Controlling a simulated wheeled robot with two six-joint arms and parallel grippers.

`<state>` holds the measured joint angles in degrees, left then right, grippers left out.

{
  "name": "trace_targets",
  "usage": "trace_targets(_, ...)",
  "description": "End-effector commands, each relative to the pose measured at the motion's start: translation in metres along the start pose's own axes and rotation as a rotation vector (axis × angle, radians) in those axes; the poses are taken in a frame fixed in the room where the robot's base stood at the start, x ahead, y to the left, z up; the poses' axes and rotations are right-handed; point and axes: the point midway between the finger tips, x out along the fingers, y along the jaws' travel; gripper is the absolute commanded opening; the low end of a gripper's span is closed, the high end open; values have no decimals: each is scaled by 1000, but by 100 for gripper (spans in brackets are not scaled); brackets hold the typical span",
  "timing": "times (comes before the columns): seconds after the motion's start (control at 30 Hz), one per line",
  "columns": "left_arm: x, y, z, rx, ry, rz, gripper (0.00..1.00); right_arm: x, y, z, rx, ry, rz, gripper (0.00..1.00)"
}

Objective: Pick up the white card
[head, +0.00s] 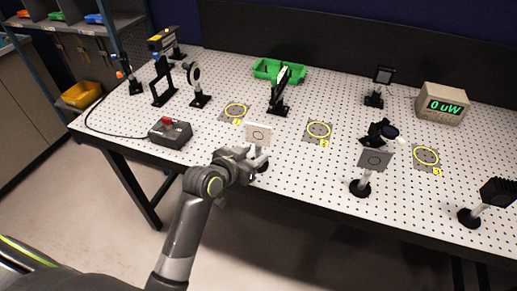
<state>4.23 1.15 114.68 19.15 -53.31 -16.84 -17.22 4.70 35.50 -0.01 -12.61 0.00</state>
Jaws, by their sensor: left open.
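The white card (258,133) with a small ring mark stands upright near the front edge of the perforated table, left of the middle. A dark round base shows partly below it, and its post is mostly hidden by my left gripper. My left gripper (258,160) is just below the card, close to the post. It is open, but I cannot tell whether its fingers are around the post or beside it. The card does not appear lifted. My right gripper is not in view.
A grey box with a red button (170,134) sits to the left. Yellow rings (318,130) mark the table. A green tray (278,71) and a power meter (442,104) stand farther back.

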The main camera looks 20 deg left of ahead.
Motion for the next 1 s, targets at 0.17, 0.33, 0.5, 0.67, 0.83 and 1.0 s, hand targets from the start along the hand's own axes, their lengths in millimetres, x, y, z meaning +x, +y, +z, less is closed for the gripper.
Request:
trace_targets(0.17, 8, 0, -1, -1, -2, 0, 43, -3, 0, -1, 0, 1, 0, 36)
trace_targets(0.33, 27, -3, -5, -1, -2, 0, 43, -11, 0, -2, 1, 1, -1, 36)
trace_targets(0.5, 46, -4, -4, 0, -2, 0, 43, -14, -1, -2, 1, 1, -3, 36)
trace_targets(0.67, 54, -4, -4, 0, -2, -1, 43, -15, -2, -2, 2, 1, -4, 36)
trace_targets(0.83, 54, -4, -3, 0, -1, -1, 43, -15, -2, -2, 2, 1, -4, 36)
trace_targets(1.0, 54, -4, -3, 0, -1, -1, 30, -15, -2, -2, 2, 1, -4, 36)
